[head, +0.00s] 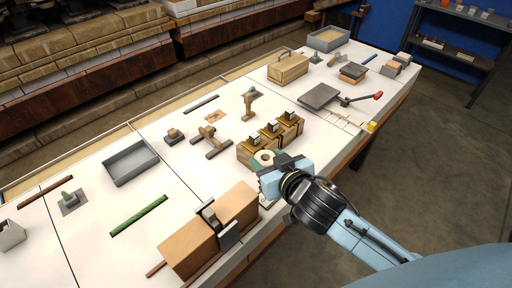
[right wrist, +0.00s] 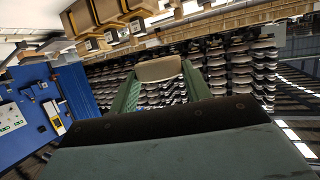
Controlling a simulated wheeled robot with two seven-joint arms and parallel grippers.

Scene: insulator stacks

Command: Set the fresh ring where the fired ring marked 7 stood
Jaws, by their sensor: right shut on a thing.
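My right gripper (head: 262,160) reaches in over the table's front edge, beside the row of wooden blocks. It is shut on a pale cream ring (head: 266,156), held between its green fingers. In the right wrist view the ring (right wrist: 158,69) sits between the fingertips, with its edge towards the camera. The labels also show at the top of the right wrist view, too small to read. I cannot make out a ring marked 7. My left gripper is not in view.
A large tan block with a metal clamp (head: 209,214) stands at the front, left of my right gripper. A grey tray (head: 131,163), wooden stands (head: 249,105) and a dark plate (head: 318,96) are spread on the white table (head: 170,205).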

